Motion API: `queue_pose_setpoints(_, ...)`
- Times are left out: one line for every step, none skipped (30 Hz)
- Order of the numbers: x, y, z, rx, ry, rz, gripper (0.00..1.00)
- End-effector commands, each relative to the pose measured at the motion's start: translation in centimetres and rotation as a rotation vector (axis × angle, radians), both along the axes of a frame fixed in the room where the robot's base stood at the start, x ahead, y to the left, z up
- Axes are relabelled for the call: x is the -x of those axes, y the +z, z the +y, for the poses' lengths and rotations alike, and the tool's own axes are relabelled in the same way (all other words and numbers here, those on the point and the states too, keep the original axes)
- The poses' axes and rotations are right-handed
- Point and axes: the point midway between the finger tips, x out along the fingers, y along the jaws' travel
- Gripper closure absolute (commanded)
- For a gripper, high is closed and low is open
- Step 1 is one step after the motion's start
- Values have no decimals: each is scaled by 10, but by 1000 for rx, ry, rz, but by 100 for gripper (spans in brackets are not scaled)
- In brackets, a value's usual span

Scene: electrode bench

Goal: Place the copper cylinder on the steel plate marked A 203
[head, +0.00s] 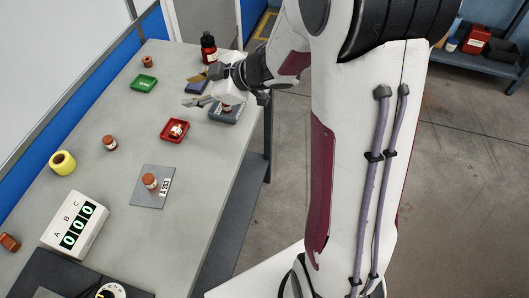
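The steel plate (151,199) lies flat on the bench in the head view, with a white label at its right side that seems to read A 203. A copper-coloured cylinder (150,181) stands on this plate. Similar reddish-brown pieces with pale bands are a cylinder (109,143) on the bare bench and one (176,131) in the red tray (165,137). My gripper (203,101) is over the far right part of the bench, beside the dark grey tray (216,118), which holds another small reddish piece partly hidden by it. Its finger opening is unclear.
A green tray (144,83), a dark red bottle (208,47) and another small copper piece (148,61) are at the back. A yellow roll (62,162), a display box (74,225) and a brown piece (9,242) are at left. Bench around the plate is clear.

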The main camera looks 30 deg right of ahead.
Motion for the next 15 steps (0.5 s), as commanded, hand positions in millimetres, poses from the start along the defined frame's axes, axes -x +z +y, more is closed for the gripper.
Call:
queue_pose_setpoints(-3, 12, -6, 22, -44, -19, 63)
queue_pose_setpoints(-5, 17, -11, 34, -74, -27, 63)
queue_pose_setpoints(-7, 24, -17, 50, -114, -36, 63)
queue_pose_setpoints(-7, 30, -22, 60, -144, -43, 63)
queue_pose_setpoints(-8, 35, -27, 70, -175, -49, 63)
queue_pose_setpoints(-8, 43, -34, 83, -214, -56, 63)
queue_pose_setpoints(-7, 48, -39, 91, -244, -61, 63)
queue_pose_setpoints(-6, 53, -43, 98, -274, -64, 63)
queue_pose_setpoints(-4, 60, -49, 106, -313, -67, 63)
queue_pose_setpoints(-2, 65, -54, 112, -342, -69, 63)
queue_pose_setpoints(0, 70, -59, 118, -371, -69, 63)
queue_pose_setpoints(4, 76, -65, 123, -409, -70, 63)
queue_pose_setpoints(7, 80, -69, 127, -437, -69, 63)
queue_pose_setpoints(10, 85, -72, 130, -465, -67, 63)
queue_pose_setpoints(16, 90, -78, 131, -502, -64, 63)
